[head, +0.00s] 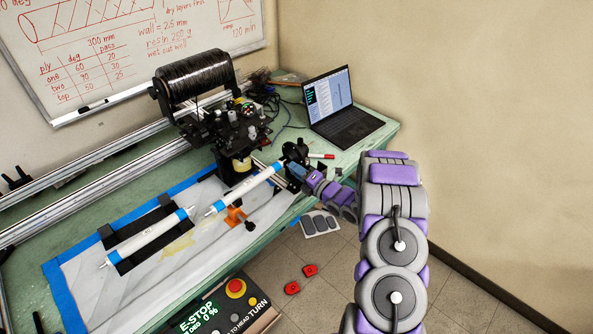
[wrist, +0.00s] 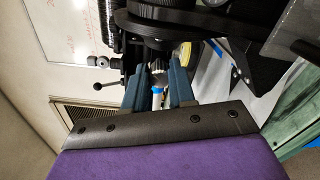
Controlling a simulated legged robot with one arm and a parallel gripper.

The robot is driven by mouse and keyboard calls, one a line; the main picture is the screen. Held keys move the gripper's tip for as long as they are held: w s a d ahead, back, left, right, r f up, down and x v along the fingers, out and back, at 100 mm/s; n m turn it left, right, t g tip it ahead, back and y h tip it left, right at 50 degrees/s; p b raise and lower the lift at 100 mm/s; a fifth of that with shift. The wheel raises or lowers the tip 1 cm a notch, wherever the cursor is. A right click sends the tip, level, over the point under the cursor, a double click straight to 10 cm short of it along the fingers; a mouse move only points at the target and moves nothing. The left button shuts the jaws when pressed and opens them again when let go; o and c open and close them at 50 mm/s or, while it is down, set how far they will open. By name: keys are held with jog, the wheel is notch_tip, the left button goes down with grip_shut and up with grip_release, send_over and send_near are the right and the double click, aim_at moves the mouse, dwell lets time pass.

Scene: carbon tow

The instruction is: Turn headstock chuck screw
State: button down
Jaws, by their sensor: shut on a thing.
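The headstock chuck (head: 293,152) is a dark round unit at the right end of a white tube with blue ends (head: 240,192). My gripper (head: 294,170) is at the chuck's near side. In the wrist view its two blue-grey fingers (wrist: 157,72) point at the chuck and close on a small dark part, which I take to be the chuck screw; the fingertips hide most of it. The blue and white tube end (wrist: 157,98) shows between the fingers. The screw's turn angle cannot be seen.
A black tow spool (head: 195,77) stands on the carriage behind. A laptop (head: 338,108) lies open at the back right. A second tube (head: 148,237) rests on a black holder at left. An orange clamp (head: 236,217) sits by the bench edge. An E-stop box (head: 222,305) stands in front.

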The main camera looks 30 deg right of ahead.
jog(key=m+p, duration=1)
jog(key=m, duration=1.8)
jog(key=shift+d+f+p, duration=0.1)
jog(key=shift+f+p, duration=0.05)
jog(key=shift+p, duration=0.15)
jog(key=shift+m, duration=0.3)
jog(key=c, duration=1.2)
grip_release()
